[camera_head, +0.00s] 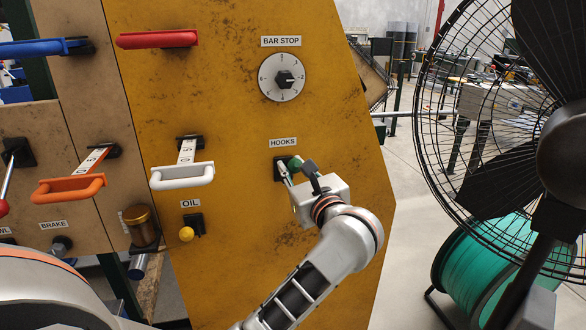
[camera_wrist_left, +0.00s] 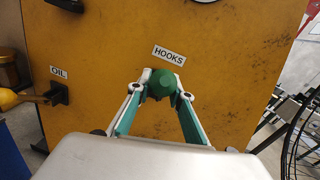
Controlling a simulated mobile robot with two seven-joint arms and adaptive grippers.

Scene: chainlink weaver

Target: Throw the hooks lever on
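The hooks lever's green knob (camera_head: 295,163) is on the yellow panel just below the HOOKS label (camera_head: 283,142). Its dark mounting plate (camera_head: 278,170) shows partly. My left gripper (camera_head: 290,168) is at the knob. In the left wrist view the knob (camera_wrist_left: 162,84) sits between the two fingertips of the left gripper (camera_wrist_left: 163,88), which close in on it from both sides and appear to touch it. The lever's shaft is hidden behind the knob and fingers. My right gripper is not in view.
The BAR STOP dial (camera_head: 285,77) is above. The OIL lever with a yellow knob (camera_head: 187,233) and a white handle (camera_head: 182,175) are to the left. Red (camera_head: 158,39) and orange (camera_head: 68,189) handles stick out. A large fan (camera_head: 500,130) stands at right, near a green hose reel (camera_head: 490,265).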

